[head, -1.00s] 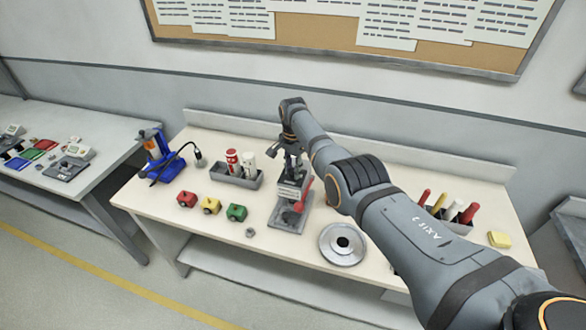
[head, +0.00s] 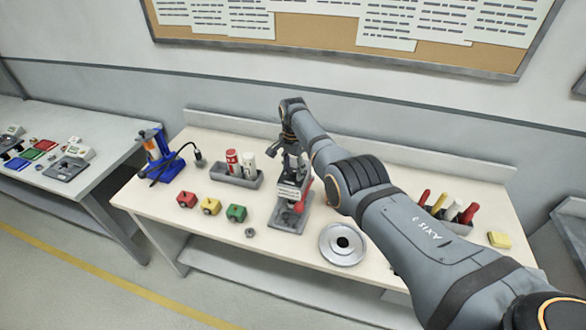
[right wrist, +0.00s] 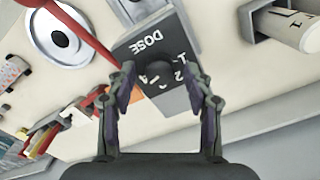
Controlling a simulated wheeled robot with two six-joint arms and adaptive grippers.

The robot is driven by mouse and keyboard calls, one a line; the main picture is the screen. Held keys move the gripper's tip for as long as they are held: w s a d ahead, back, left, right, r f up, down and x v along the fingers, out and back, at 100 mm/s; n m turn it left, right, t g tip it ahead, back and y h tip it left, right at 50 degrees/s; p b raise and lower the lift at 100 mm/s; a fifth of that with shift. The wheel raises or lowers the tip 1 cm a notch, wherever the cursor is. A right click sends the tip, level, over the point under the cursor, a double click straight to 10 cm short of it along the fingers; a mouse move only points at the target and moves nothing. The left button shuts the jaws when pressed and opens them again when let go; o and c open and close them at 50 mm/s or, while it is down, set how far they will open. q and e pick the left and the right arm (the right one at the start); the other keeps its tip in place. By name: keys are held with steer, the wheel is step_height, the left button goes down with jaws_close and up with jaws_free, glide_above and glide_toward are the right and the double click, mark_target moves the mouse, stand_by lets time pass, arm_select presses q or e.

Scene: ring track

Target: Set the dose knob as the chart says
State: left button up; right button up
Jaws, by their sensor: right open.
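The dose device (head: 287,216) is a grey stand with a red lever on the front table. In the right wrist view its dark top face (right wrist: 133,48) reads DOSE, with the numerals 1 and 2, upside down. The black dose knob (right wrist: 153,71) sits on that face. My right gripper (right wrist: 161,88) is open, with one finger on each side of the knob in that picture; I cannot tell whether they touch it. In the head view my right gripper (head: 294,160) is over the device's top. Papers (head: 392,22) hang on the board; their text is unreadable. My left gripper is out of view.
A grey tray with a red-and-white and a white cylinder (head: 236,179) stands behind left. Red, yellow and green blocks (head: 211,205), a nut (head: 250,232) and a round metal disc (head: 343,245) lie nearby. The red lever (right wrist: 83,33) is close to the gripper.

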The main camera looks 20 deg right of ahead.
mark_target(293, 171)
step_height(293, 171, up, 12)
stand_by(0.4)
